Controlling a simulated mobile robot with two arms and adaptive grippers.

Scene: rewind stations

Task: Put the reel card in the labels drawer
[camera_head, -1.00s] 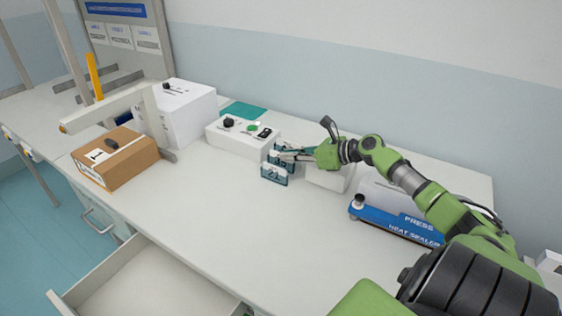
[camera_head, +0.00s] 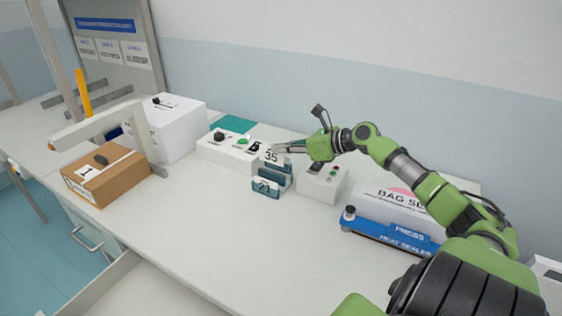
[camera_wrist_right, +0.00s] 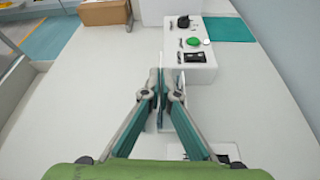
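My right gripper (camera_head: 287,149) is shut on a white card marked 35 (camera_head: 271,157), which stands upright just above the teal card holders. In the right wrist view the card shows edge-on (camera_wrist_right: 160,88) between the fingertips of my right gripper (camera_wrist_right: 162,97). The front teal holder (camera_head: 265,188) carries a card marked 21. Another teal holder (camera_head: 279,172) stands behind it, under the raised card. An open drawer (camera_head: 112,268) shows at the bottom left of the head view, partly cut off; its label is not visible. My left gripper is not in view.
A white control box (camera_head: 212,151) stands left of the holders and another (camera_head: 318,187) to their right. A blue heat sealer (camera_head: 395,233) is further right. A brown carton (camera_head: 107,182) sits at left. The front middle of the bench (camera_head: 215,225) is clear.

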